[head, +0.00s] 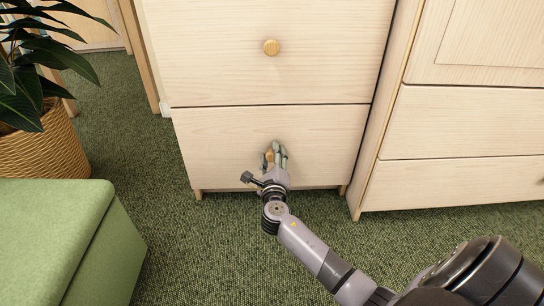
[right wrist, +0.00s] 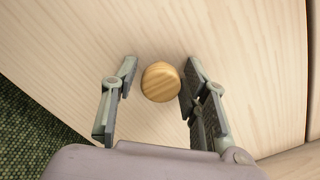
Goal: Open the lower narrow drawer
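The lower narrow drawer (head: 230,143) is a pale wood front at the bottom of the narrow cabinet, flush with the cabinet body. Its round wooden knob (right wrist: 161,82) shows in the right wrist view between my fingers, and partly in the head view (head: 269,157). My right gripper (head: 273,152) is at the knob with its fingers open on either side. In the right wrist view my right gripper (right wrist: 156,80) shows a gap on the left of the knob; the right finger is very close to it. My left gripper is not in view.
The upper drawer (head: 205,55) with its knob (head: 271,47) is above. A wider cabinet (head: 450,125) stands at the right. A green ottoman (head: 55,235) and a plant in a wicker basket (head: 42,150) are at the left. Green carpet (head: 185,240) before the drawer is clear.

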